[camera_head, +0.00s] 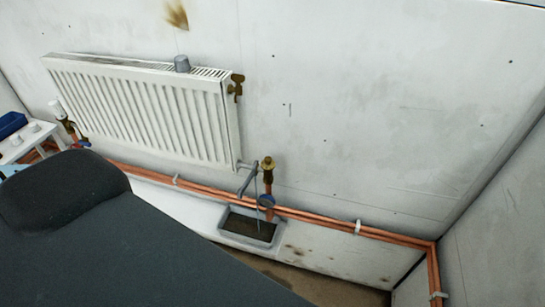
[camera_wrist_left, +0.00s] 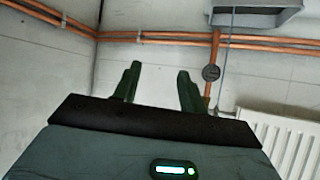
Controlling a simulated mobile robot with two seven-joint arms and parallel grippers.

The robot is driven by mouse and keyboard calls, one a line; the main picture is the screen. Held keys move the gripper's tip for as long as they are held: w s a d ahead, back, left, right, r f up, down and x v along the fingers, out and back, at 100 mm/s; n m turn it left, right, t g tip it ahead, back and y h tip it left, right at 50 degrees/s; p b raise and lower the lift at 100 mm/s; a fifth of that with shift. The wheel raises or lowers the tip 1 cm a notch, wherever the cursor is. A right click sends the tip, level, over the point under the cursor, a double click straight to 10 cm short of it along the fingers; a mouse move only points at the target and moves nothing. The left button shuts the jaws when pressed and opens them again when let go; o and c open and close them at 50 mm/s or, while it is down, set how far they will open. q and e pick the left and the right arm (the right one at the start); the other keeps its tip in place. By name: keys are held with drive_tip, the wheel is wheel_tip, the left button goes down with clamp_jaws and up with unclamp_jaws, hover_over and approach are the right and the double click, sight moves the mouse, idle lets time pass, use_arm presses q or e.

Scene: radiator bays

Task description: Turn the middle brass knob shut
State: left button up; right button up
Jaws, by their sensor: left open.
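Several brass fittings show in the head view. One brass fitting (camera_head: 235,88) sticks out at the radiator's upper right end. A brass knob (camera_head: 268,163) tops the copper riser at the radiator's lower right. A brass valve with a white head (camera_head: 61,113) is at the radiator's left end. I cannot tell for sure which is the middle knob. My left gripper (camera_wrist_left: 158,76) shows in the left wrist view, open, with nothing visible between its fingers. It is outside the head view, and no brass knob shows clearly near it. My right gripper is not in view.
A grey trough (camera_head: 225,223) with dark contents sits under the riser, beside a dark round disc (camera_head: 266,201). Copper pipes (camera_head: 320,221) run along the wall. A white stool (camera_head: 22,145) stands left. My dark arm covers the lower left.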

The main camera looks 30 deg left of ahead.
use_arm(q)
drive_tip(key=w+d+r+m+t+h, duration=0.3)
drive_tip(key=w+r+t, duration=0.1)
drive_tip(key=w+r, duration=0.4)
drive_tip(key=w+d+r+m+g+h+b, duration=0.1)
drive_tip(key=w+d+r+m+h, duration=0.6)
drive_tip(key=d+r+m+h, duration=0.25)
drive_tip(key=m+g+y+b, duration=0.3)
drive_tip(key=m+g+y, duration=0.75)
drive_tip(key=y, duration=0.85)
approach(268, 158)
drive_tip(key=n+g, duration=0.1)
drive_tip(key=n, duration=0.1)
drive_tip(key=shift+m, duration=0.3)
drive_tip(key=shift+w+x, duration=0.2)
drive_tip(key=shift+x, duration=1.85)
drive_tip(key=shift+w+x, duration=0.15)
drive_tip(key=shift+x, duration=1.9)
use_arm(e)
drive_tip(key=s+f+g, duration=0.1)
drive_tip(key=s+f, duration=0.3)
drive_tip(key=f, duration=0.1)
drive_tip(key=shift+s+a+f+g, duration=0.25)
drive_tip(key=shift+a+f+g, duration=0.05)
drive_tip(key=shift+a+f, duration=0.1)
use_arm(q)
drive_tip(key=shift+r, duration=0.1)
drive_tip(key=shift+c, duration=0.3)
